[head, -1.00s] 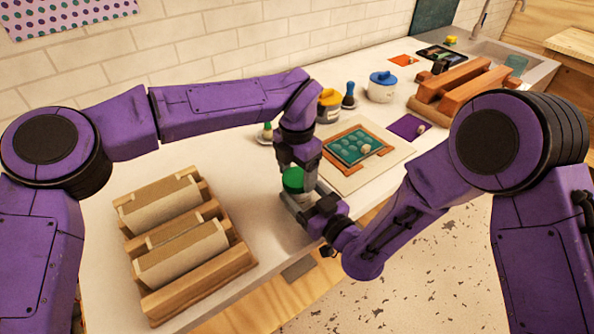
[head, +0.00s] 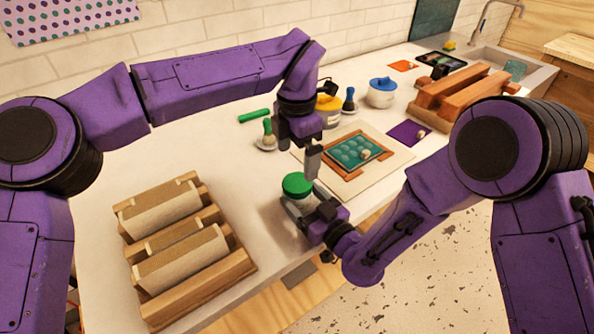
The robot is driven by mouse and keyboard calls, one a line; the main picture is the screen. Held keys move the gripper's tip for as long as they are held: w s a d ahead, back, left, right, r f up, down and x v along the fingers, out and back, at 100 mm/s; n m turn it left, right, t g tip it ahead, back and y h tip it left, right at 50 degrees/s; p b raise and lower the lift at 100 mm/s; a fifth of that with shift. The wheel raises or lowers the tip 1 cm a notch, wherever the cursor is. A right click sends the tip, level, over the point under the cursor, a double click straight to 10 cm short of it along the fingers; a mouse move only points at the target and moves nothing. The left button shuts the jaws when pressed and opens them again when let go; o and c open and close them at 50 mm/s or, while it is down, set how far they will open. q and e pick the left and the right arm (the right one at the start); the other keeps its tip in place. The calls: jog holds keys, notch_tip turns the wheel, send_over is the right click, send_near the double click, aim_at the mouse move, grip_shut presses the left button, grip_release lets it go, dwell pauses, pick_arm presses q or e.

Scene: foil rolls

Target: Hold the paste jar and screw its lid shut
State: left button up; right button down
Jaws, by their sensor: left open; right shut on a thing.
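The paste jar (head: 294,204) stands upright near the table's front edge, its pale body partly hidden by my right gripper. The green lid (head: 297,185) sits on top of the jar and looks about level; I cannot tell how tight it is. My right gripper (head: 312,216) is shut on the jar from the right side. My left gripper (head: 313,168) is open and empty, above and to the right of the lid, apart from it.
A wooden rack with foil rolls (head: 180,255) stands at the left. Table between rack and jar is clear.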

pick_arm(q)
notch_tip(320, 180, up, 5)
jog(key=shift+f, duration=0.1)
pick_arm(e)
grip_release()
jog(key=b+v, duration=0.1)
jog(key=v, duration=0.2)
jog(key=b+v, duration=0.2)
jog(key=v, duration=0.2)
jog(key=shift+f, duration=0.25)
pick_arm(q)
notch_tip(320, 180, down, 3)
jog(key=shift+r, duration=0.15)
pick_arm(e)
jog(key=v, duration=0.3)
jog(key=shift+s+d+r, duration=0.15)
jog(key=shift+s+r, duration=0.05)
